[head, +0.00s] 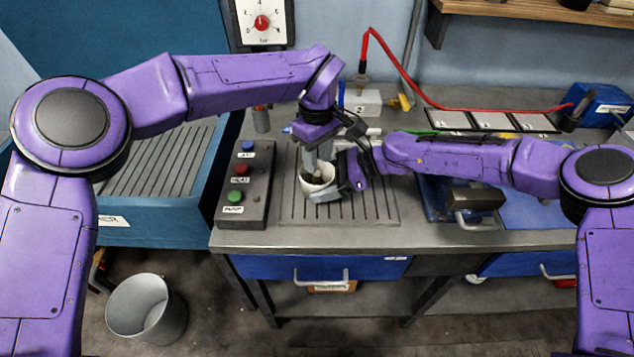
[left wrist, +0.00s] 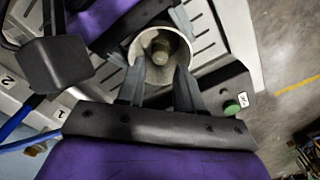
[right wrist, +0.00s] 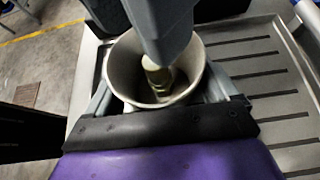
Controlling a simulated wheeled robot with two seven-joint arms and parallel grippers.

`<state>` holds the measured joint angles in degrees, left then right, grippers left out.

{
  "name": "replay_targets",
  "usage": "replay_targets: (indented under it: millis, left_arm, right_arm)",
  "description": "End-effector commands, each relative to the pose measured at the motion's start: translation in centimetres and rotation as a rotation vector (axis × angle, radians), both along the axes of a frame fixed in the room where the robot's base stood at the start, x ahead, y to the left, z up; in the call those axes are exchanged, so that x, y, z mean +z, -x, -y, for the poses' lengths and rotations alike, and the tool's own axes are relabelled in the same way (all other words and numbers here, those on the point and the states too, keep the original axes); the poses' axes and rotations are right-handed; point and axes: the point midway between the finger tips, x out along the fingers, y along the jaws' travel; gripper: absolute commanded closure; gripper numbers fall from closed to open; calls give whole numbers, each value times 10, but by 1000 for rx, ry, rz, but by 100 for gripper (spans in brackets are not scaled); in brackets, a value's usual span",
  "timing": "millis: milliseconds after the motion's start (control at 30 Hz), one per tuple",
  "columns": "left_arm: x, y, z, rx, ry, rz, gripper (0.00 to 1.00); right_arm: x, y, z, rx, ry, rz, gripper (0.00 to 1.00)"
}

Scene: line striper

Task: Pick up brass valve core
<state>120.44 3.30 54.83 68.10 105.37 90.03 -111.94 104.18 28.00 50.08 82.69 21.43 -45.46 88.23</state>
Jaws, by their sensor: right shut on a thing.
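The brass valve core (left wrist: 161,47) stands inside a pale round cup (head: 313,187); its top and hex part also show in the right wrist view (right wrist: 157,76). My left gripper (left wrist: 160,69) reaches down over the cup from above, fingers apart, with the core showing just beyond and between the fingertips. In the head view the left gripper (head: 317,165) hides most of the cup's inside. My right gripper (right wrist: 155,90) is shut on the cup, one finger on each side of its wall. The cup is tilted a little, over the slotted drain tray (head: 375,208).
A control box (head: 245,185) with blue, red and green buttons stands left of the tray. A red hose (head: 440,104) arches behind. A blue-based vise (head: 470,200) stands to the right. A metal bin (head: 145,310) is on the floor. The tray's front is clear.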

Motion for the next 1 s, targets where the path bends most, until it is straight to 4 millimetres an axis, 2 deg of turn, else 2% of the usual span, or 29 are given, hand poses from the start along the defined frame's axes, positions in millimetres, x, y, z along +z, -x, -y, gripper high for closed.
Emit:
replay_targets:
  millis: [333, 600, 633, 733, 1000]
  left_arm:
    - [-57, 0, -1, 2, -2, -1, 64]
    - [-64, 0, -1, 3, -1, 2, 64]
    - [-64, -1, -1, 3, -1, 2, 67]
    - [-64, -1, -1, 3, -1, 2, 100]
    - [-63, -1, -1, 3, -1, 4, 100]
  right_arm:
    - [1, 0, 0, 0, 0, 0, 30]
    - [0, 0, 0, 0, 0, 0, 30]
    - [0, 0, 0, 0, 0, 0, 30]
    - [0, 0, 0, 0, 0, 0, 30]
    - [0, 0, 0, 0, 0, 0, 30]
